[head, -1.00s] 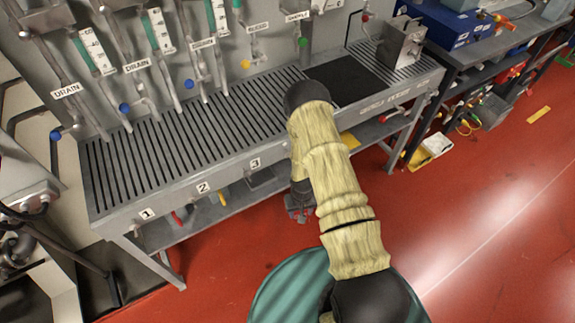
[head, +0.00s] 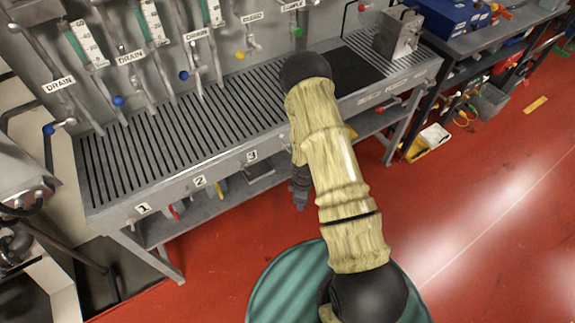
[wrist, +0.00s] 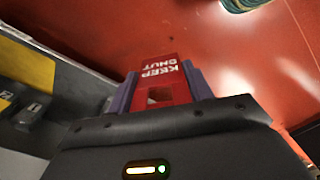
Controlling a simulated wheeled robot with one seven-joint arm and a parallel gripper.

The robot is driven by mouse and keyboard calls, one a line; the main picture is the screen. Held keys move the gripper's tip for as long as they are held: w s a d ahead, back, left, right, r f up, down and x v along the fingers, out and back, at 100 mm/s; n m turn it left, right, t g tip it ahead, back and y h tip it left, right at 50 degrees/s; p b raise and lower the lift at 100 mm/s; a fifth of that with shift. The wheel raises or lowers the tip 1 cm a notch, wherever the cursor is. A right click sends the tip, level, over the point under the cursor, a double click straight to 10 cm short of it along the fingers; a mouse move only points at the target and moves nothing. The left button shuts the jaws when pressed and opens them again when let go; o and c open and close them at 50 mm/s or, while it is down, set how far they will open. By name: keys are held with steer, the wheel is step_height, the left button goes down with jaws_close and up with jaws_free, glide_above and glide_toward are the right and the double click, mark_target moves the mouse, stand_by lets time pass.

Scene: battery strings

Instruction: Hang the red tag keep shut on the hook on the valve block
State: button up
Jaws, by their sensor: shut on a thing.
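The red tag (wrist: 162,68) shows in the wrist view with white lettering "KEEP SHUT", upside down to me. My gripper (wrist: 158,82) is shut on it, one finger on each side, and the lettered end sticks out past the fingertips. In the head view my gripper (head: 300,200) hangs low in front of the bench's front edge, partly behind my arm; I cannot make out the tag there. A steel block (head: 398,36) stands on the right end of the bench. I cannot tell whether it is the valve block, and I see no clear hook.
The slatted bench (head: 150,150) has a lower shelf (head: 215,205) with several small items. Pipes and coloured valve knobs (head: 183,76) line the panel behind. A dark table with blue boxes (head: 445,14) stands to the right. The red floor (head: 480,200) is open at right.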

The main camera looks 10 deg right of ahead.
steer(key=s+d+r+n, duration=0.1)
steer(key=r+n, duration=0.3)
steer(key=n, duration=0.9)
steer(key=s+d+r+n+b, duration=0.1)
steer(key=d+r+n, duration=0.2)
steer(key=n, duration=1)
steer(key=shift+s+r+n, duration=0.2)
steer(key=shift+r+n, duration=0.1)
steer(key=shift+r, duration=0.55)
steer(key=shift+w+a, duration=0.1)
steer(key=shift+w, duration=0.05)
